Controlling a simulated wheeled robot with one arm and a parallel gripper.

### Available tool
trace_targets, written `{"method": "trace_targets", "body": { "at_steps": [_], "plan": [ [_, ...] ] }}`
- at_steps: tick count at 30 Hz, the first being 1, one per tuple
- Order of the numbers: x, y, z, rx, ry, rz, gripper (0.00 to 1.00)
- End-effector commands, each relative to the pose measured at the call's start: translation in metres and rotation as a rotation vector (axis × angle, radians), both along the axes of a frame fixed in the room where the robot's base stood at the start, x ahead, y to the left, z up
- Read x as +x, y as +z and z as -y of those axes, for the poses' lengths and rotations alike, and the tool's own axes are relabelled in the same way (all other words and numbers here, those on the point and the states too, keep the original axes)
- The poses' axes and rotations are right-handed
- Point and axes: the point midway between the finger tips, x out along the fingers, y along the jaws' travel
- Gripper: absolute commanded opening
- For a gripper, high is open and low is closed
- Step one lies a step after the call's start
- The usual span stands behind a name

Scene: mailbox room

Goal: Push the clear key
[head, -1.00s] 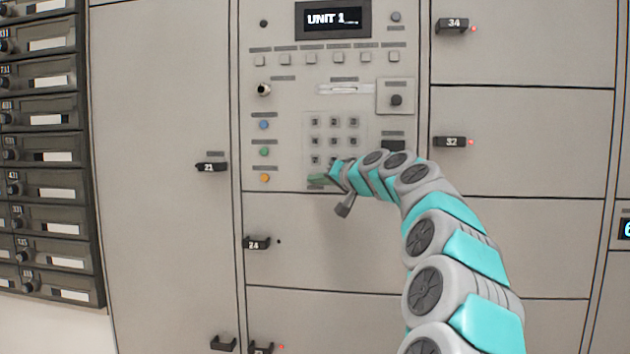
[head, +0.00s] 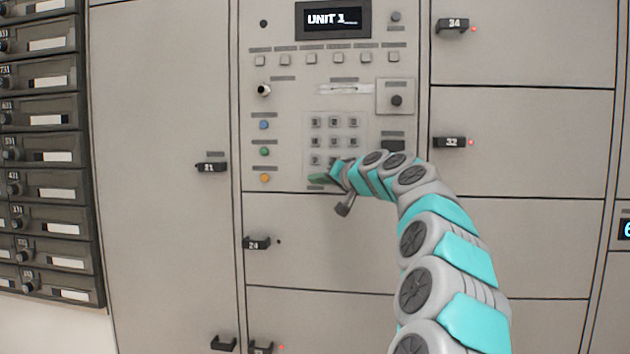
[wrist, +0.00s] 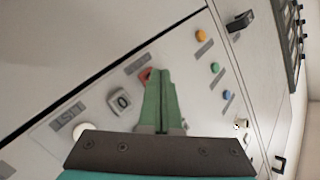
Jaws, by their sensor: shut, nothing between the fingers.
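The keypad (head: 310,128) is on the control panel, with rows of grey keys; its bottom row is mostly hidden behind my gripper in the head view. In the wrist view a red key (wrist: 145,75) sits beside the 0 key (wrist: 120,100), partly covered by the fingers; its label is too blurred to read, so I cannot confirm it is the clear key. My gripper (head: 319,179) is shut and empty, its green fingers at the keypad's lower left corner. The fingertips (wrist: 159,72) overlap the red key in the wrist view; I cannot tell whether they touch it.
Blue (head: 264,125), green (head: 264,152) and orange (head: 265,178) buttons are left of the keypad. Locker doors with protruding handles (head: 257,243) surround the panel.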

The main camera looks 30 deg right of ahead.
Motion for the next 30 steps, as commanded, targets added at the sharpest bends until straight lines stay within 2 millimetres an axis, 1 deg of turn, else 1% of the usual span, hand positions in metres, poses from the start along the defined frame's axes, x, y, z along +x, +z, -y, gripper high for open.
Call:
{"method": "trace_targets", "body": {
  "at_steps": [10, 19, 30],
  "plan": [
    [0.004, 0.0, 0.002, 0.0, 0.001, -0.001, 0.0],
    [0.003, 0.0, 0.002, 0.0, 0.0, 0.0, 0.0],
    [-0.01, 0.001, -0.006, -0.001, 0.0, 0.002, 0.0]
  ]
}}
